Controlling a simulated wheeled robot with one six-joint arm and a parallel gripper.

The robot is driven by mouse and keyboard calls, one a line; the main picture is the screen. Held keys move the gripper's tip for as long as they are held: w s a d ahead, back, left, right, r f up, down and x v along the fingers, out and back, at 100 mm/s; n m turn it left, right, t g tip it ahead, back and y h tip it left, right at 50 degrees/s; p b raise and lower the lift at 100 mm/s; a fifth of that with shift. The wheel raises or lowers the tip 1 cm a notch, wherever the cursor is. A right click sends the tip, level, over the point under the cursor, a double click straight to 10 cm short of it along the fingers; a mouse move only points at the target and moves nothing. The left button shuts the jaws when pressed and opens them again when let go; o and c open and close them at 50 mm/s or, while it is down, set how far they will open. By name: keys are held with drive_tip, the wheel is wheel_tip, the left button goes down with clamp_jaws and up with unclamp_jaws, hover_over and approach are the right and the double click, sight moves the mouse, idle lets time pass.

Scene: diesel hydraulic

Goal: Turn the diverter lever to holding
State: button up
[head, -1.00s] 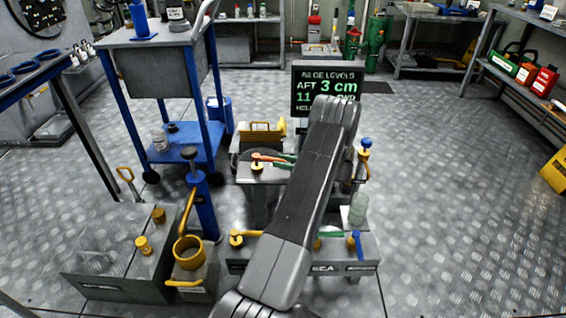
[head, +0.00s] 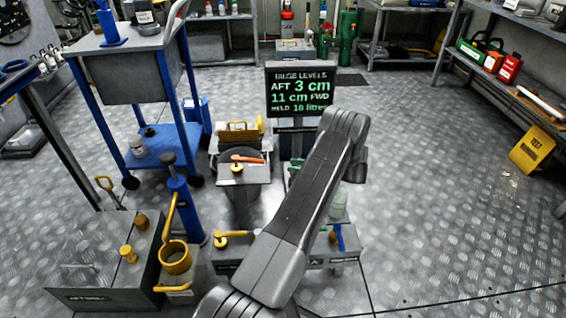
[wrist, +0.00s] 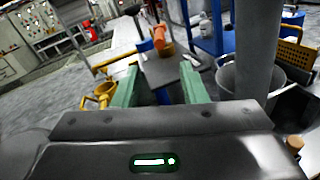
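The diverter lever (head: 247,159) has an orange-red handle on a yellow hub and sits on a small grey stand (head: 256,175) in the middle of the head view. Its handle points right there, towards my gripper. In the wrist view the orange handle (wrist: 158,38) shows end-on, beyond and between my fingers. My gripper (wrist: 160,76) has two green fingers spread wide, with nothing between them. In the head view my arm hides most of the gripper; a bit of green finger (head: 292,173) shows right of the lever, apart from it. Any position labels cannot be read.
A screen (head: 299,92) behind reads AFT 3 cm, 11 cm FWD, HELD 18 litres, the last figure blurred. A yellow-handled valve (head: 233,237), blue pump (head: 187,205) and yellow-topped canister (head: 176,262) stand in front. A blue trolley (head: 160,150) is left.

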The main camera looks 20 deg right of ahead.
drive_tip(key=shift+s+d, duration=0.25)
drive_tip(key=shift+d, duration=0.25)
drive_tip(key=shift+c, duration=0.2)
